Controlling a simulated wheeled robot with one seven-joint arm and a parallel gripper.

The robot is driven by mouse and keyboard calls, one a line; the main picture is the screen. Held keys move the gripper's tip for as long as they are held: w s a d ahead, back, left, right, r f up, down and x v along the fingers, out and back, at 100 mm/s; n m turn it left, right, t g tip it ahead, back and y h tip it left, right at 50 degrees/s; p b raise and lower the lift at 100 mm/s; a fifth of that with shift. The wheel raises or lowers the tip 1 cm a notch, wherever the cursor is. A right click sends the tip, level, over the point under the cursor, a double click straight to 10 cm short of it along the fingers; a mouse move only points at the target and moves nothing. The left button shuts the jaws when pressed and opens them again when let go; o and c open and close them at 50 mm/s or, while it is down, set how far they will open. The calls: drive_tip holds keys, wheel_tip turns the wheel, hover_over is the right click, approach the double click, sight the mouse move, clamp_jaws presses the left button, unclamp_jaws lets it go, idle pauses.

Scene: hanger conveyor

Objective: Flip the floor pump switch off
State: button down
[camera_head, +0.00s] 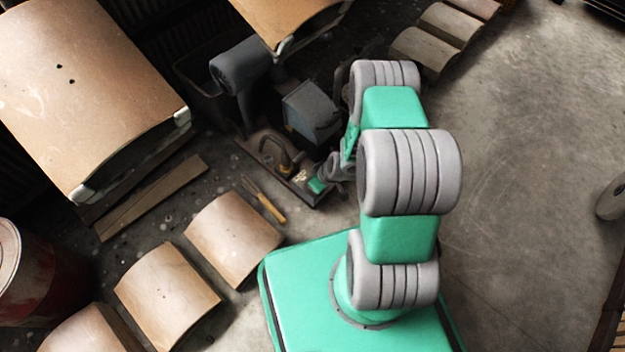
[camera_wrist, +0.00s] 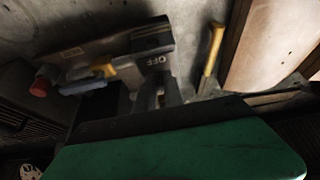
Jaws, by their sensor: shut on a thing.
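The floor pump (camera_head: 278,160) sits on the floor left of my arm, with a dark base plate and a curved yellowish part on top. My gripper (camera_head: 318,184) is low at the pump's near right end. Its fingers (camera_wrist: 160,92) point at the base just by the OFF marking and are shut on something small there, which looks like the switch. The switch itself is hidden by the fingers, and its position cannot be told.
A grey box-shaped unit (camera_head: 312,112) stands right behind the pump. A yellow-handled tool (camera_head: 264,202) lies on the floor in front. Several curved wooden panels (camera_head: 233,238) lie at lower left. A large panel (camera_head: 75,90) stands at upper left.

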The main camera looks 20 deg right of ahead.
drive_tip(key=shift+s+t, duration=0.1)
drive_tip(key=shift+t, duration=0.2)
drive_tip(key=c, duration=1.4)
unclamp_jaws()
drive_tip(key=shift+c, duration=0.2)
drive_tip(key=p+v, duration=0.3)
drive_tip(key=v, duration=0.4)
drive_tip(key=shift+d+r+p, duration=0.25)
drive_tip(key=shift+p, duration=0.05)
drive_tip(key=shift+s, duration=0.15)
